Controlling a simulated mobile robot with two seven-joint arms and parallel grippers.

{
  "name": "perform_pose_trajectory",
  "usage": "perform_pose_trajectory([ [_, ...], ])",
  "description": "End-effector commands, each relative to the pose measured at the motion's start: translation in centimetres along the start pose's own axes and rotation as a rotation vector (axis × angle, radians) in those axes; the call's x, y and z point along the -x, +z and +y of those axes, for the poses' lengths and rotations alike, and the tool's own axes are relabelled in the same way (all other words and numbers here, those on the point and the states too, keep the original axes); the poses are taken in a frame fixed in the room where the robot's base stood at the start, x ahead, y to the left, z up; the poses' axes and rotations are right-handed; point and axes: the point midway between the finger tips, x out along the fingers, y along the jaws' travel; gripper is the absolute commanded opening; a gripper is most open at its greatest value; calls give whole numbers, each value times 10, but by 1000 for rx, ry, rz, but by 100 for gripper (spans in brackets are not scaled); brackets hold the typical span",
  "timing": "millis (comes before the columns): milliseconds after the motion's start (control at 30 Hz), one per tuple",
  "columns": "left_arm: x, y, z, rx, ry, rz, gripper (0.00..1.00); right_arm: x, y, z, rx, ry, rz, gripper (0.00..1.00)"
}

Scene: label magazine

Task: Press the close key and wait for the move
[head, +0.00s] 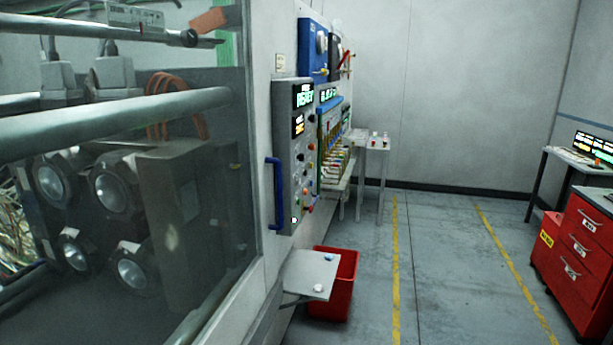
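A grey control panel (290,160) is mounted on the pale machine wall, near the middle of the head view. It has a lit display (303,95) with green text at the top and a smaller one with orange text (298,127) below. I see the panel at a steep angle, so I cannot read the key labels or tell which is the close key. Neither of my grippers is in view.
A blue handle (275,195) sits left of the panel. Behind glass at left are round lamps (113,187) and metal tubes. A small shelf (312,272) juts out above a red bin (338,290). Red drawers (580,245) stand at right. Floor between the yellow lines is clear.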

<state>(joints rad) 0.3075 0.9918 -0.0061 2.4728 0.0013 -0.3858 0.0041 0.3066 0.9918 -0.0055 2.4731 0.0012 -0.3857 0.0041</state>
Motion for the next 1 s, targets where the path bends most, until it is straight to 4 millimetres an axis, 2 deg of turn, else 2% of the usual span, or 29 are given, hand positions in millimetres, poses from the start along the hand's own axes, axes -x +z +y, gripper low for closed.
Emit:
perform_pose_trajectory([
  [400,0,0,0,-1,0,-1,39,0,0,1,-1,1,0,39],
  [433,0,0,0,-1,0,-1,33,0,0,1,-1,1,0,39],
  [533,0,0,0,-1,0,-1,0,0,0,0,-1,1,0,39],
  [1000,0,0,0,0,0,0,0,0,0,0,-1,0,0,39],
])
